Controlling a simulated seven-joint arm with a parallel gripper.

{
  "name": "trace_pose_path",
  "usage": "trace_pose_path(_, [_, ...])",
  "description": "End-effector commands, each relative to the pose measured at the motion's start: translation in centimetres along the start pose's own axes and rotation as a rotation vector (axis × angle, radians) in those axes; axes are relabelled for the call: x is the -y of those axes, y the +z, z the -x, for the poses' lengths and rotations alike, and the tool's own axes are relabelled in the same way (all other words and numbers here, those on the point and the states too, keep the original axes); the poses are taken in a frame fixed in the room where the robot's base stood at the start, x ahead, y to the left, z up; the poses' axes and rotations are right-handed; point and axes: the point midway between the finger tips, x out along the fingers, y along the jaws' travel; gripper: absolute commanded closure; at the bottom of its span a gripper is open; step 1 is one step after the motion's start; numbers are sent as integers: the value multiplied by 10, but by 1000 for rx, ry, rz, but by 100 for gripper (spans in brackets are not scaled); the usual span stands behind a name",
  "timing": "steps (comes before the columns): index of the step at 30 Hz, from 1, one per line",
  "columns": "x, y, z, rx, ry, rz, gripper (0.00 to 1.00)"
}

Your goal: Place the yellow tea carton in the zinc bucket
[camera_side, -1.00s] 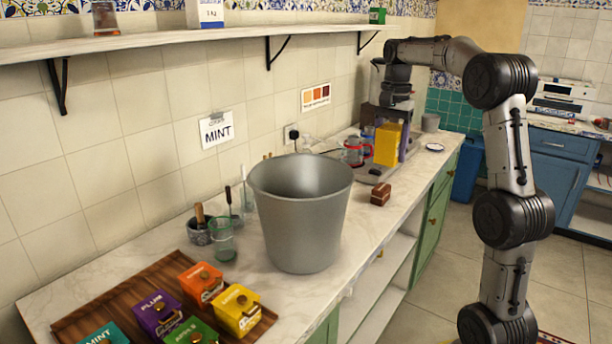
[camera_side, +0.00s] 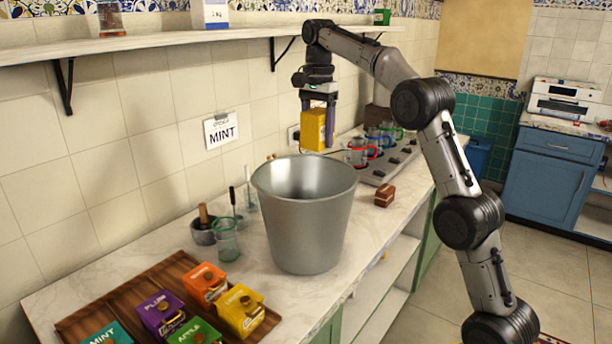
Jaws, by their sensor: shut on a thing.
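The yellow tea carton (camera_side: 312,131) is held upright in my gripper (camera_side: 318,112), whose fingers are shut on its sides. In the side view the carton is in the air, just above and behind the far rim of the zinc bucket (camera_side: 304,230). The large grey bucket stands upright on the marble counter with its mouth open upward. The part of its inside that shows looks empty, but its floor is hidden. The gap between carton and rim in depth is hard to tell.
A wooden tray (camera_side: 82,316) with several coloured tea boxes lies at front left. A mortar (camera_side: 203,232) and a green glass (camera_side: 227,240) stand left of the bucket. A small brown block (camera_side: 384,195) lies to its right. Glass mugs (camera_side: 358,152) stand behind. A shelf (camera_side: 190,40) runs above.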

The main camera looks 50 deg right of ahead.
Motion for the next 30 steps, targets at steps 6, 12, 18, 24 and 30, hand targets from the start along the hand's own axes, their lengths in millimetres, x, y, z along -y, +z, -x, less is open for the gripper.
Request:
trace_pose_path(6, [18, 23, -7, 0, 1, -5, 91])
trace_pose_path(12, [17, 23, -27, 0, 1, -4, 91])
trace_pose_path(18, [16, 23, -61, 1, 4, -4, 91])
trace_pose_path(24, [15, 23, -129, 2, 8, -4, 91])
trace_pose_path(30, [16, 22, -186, 1, 3, -4, 91])
